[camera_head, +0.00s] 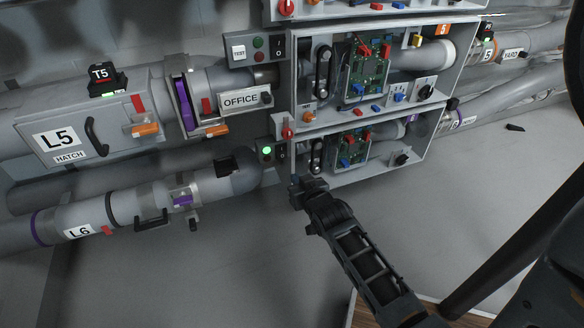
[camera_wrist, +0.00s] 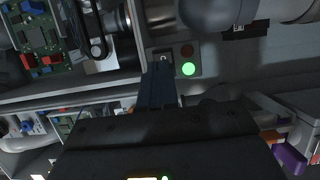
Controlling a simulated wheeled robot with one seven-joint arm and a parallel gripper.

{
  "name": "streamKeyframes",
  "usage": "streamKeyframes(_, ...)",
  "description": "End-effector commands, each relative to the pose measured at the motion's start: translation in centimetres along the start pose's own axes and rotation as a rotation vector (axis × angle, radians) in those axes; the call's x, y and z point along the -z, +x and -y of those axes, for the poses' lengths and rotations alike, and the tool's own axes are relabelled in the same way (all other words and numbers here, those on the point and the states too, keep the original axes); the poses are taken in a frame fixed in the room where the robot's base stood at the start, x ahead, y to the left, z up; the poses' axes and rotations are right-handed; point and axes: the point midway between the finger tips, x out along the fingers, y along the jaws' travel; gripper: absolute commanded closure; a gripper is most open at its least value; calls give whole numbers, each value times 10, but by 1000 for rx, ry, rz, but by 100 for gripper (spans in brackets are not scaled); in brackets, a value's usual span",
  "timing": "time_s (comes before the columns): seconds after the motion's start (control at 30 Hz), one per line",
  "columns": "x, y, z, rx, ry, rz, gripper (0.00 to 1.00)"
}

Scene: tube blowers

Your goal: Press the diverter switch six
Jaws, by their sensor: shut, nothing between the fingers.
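A small grey switch panel sits at the left end of the lower open cabinet, in line with pipe L6 (camera_head: 150,205). It carries a lit green lamp (camera_head: 267,151) and a dark rocker switch (camera_head: 283,150) to the lamp's right. In the wrist view the green lamp (camera_wrist: 188,69) glows beside an unlit red lamp (camera_wrist: 187,50), with the dark rocker (camera_wrist: 163,57) to their left. My gripper (camera_head: 297,187) is shut and empty, just below the panel in the head view. In the wrist view its fingertips (camera_wrist: 160,72) overlap the rocker's lower part. I cannot tell whether they touch it.
The lower cabinet (camera_head: 375,170) holds a green circuit board (camera_head: 350,148) close to my gripper. A similar panel (camera_head: 256,47) with a TEST label sits above. Hatch box L5 (camera_head: 75,140) is at left. The floor below is largely clear.

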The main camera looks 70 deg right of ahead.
Motion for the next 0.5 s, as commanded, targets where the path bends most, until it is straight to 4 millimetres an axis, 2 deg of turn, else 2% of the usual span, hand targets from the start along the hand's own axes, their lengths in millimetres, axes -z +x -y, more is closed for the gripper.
streamKeyframes(0.03, -3, -10, -1, -1, 0, 4, 100)
streamKeyframes(0.2, -11, -31, 0, -1, 0, 3, 100)
streamKeyframes(0.5, -15, -40, 0, 0, 0, 1, 100)
